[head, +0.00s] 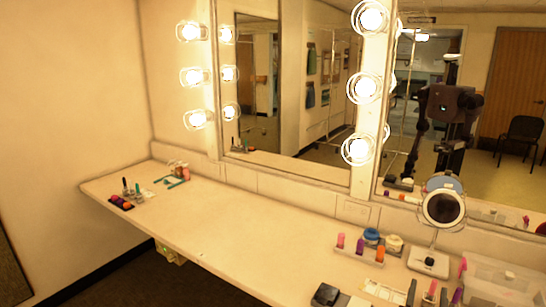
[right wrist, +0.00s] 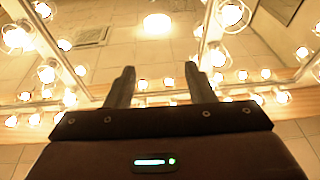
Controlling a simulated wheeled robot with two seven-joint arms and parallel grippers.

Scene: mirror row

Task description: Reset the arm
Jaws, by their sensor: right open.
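My right gripper (right wrist: 162,84) shows in the right wrist view with its two dark fingers spread apart and nothing between them. In the head view, two dark tips that look like the same right gripper (head: 427,295) just enter at the bottom edge, over the right part of the white counter (head: 250,225). Pink and purple items stand close around these tips; I cannot tell whether they touch. My left gripper is not in the head view. The robot's reflection (head: 450,105) shows in the right mirror.
A round mirror on a stand (head: 443,208), a tray of bottles (head: 360,248), a clear box (head: 500,283) and a dark small case (head: 325,295) crowd the counter's right. Small cosmetics (head: 122,202) lie at the left end. The counter's middle is clear. Lit bulbs (head: 367,88) flank the mirrors.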

